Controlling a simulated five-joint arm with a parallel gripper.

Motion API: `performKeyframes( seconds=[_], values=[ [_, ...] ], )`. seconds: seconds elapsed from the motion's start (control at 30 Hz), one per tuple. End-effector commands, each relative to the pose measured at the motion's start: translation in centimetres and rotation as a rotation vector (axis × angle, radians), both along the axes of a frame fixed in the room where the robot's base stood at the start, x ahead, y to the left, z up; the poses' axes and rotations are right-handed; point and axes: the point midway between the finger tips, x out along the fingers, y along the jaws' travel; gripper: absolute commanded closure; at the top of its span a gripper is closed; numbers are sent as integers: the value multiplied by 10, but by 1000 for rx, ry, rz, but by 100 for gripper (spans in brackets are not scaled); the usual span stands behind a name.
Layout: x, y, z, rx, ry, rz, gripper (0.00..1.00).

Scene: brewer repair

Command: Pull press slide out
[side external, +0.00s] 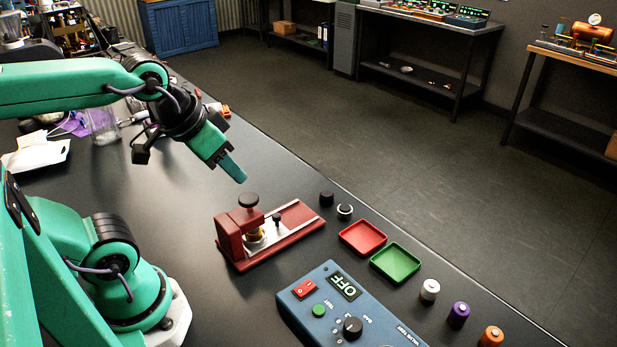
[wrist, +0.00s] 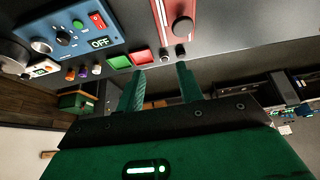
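The red press (side external: 231,240) stands on the black bench in the side view, with a round black knob on top. Its silver slide (side external: 285,229), bearing a small black knob (side external: 277,217), lies along the red base towards the right; a small brass-coloured part shows under the press head. My gripper (side external: 238,175) is above and behind the press, pointing down to the right, apart from it. In the wrist view my gripper (wrist: 160,69) has its two green fingers apart with nothing between them. The press also shows at the top of the wrist view (wrist: 183,30), partly cut off.
A blue tester (side external: 335,310) reading OFF sits in front. A red tray (side external: 363,238) and a green tray (side external: 396,263) lie right of the press. A dark cap (side external: 326,198) and a ring (side external: 345,211) stand nearby. White, purple and orange cells (side external: 458,315) line the bench edge.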

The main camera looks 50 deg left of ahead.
Motion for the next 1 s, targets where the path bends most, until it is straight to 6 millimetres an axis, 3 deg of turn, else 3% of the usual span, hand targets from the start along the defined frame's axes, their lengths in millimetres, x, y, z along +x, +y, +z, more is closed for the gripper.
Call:
performKeyframes(
  seconds=[0.47, 1.0],
  values=[
    [7, 2, -2, 11, 25, -14, 58],
    [63, 19, -40, 82, 232, -160, 58]
  ],
)
